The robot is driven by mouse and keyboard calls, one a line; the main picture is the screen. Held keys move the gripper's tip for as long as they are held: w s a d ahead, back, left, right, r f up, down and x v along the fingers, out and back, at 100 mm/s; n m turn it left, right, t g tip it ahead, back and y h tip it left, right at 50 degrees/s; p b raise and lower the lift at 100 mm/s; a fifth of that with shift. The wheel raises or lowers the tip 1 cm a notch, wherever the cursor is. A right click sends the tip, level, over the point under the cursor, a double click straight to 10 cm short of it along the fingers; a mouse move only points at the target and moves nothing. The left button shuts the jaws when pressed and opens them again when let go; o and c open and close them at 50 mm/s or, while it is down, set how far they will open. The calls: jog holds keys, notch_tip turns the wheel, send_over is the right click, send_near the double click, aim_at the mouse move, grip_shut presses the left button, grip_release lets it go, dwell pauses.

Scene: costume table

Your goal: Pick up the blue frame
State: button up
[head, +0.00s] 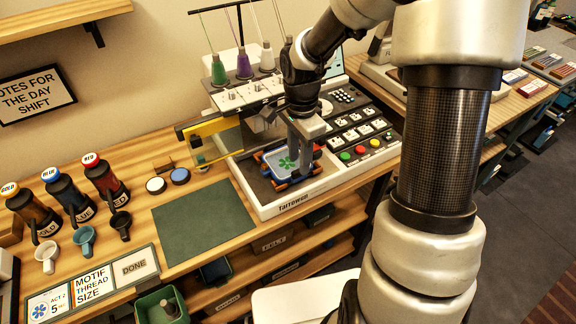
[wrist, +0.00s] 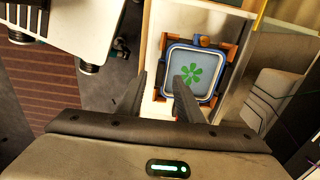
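The blue frame (head: 268,160) is a rounded square rim around pale cloth with a green flower motif. It sits in an orange-and-dark holder (wrist: 237,52) on the bed of the white embroidery machine (head: 290,203). My gripper (head: 302,158) is pointed down over the right part of the frame in the head view and hides some of it. In the wrist view, the blue frame (wrist: 166,68) lies beyond the fingertips, and one finger overlaps its near left corner. My gripper (wrist: 158,80) is open, with nothing visible between the fingers. Contact with the frame cannot be told.
The machine's control panel (head: 355,135) lies to the right, and thread cones (head: 243,65) stand behind. A green mat (head: 205,220) lies left of the machine. Labelled bottles (head: 105,180), small cups (head: 84,238) and a motif card (head: 92,283) are farther left.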

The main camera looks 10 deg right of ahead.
aim_at(298, 170)
notch_tip(298, 170, down, 3)
jog(key=shift+a+f, duration=0.1)
jog(key=shift+f, duration=0.1)
jog(key=shift+c, duration=0.2)
grip_shut()
jog(key=shift+r, duration=0.15)
